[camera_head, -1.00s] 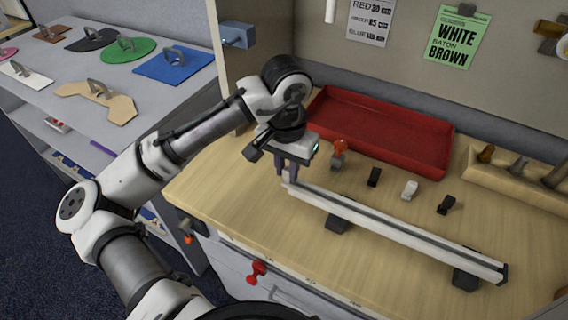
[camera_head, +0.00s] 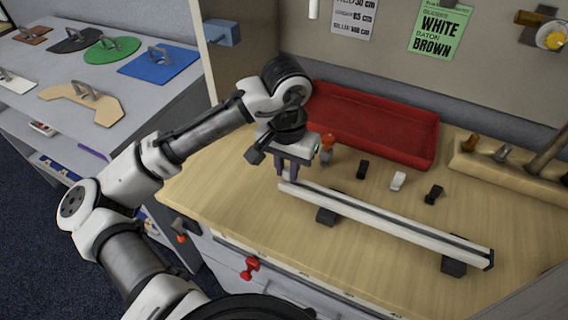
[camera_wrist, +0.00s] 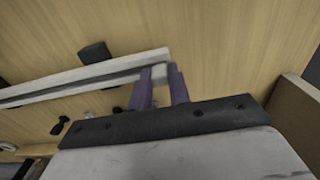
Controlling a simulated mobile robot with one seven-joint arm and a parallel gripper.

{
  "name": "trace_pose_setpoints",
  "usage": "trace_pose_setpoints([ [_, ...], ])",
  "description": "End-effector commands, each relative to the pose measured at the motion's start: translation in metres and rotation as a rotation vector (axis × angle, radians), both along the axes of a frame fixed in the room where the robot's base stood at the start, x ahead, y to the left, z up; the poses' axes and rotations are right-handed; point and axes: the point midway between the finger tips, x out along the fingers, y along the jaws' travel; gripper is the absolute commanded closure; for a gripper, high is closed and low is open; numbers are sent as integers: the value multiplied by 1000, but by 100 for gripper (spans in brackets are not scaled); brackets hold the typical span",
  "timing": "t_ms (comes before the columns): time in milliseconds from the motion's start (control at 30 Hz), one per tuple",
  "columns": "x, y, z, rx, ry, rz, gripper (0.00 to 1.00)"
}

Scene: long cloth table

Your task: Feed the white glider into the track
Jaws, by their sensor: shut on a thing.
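The track (camera_head: 385,220) is a long pale rail with a dark slot, raised on dark blocks and lying diagonally over the wooden worktop. My gripper (camera_head: 287,172) points down at its left end. In the wrist view the purple fingers (camera_wrist: 160,85) are shut on a small white piece (camera_wrist: 158,73), apparently the white glider, right at the track's end (camera_wrist: 163,54). The fingers hide most of it, and I cannot tell whether it is inside the slot. Another small white piece (camera_head: 398,181) stands on the worktop behind the track.
Black pieces (camera_head: 362,169) and (camera_head: 433,194) stand beside the loose white one. A red-topped piece (camera_head: 327,146) is close behind my gripper. A red tray (camera_head: 375,125) lies at the back, and a wooden rack (camera_head: 510,172) at right. The worktop in front of the track is clear.

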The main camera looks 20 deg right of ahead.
Motion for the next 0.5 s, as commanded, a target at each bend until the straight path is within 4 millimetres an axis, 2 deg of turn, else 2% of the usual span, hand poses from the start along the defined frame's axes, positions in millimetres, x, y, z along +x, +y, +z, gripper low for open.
trace_pose_setpoints([
  [500,-10,-9,1,-1,-1,-2,100],
])
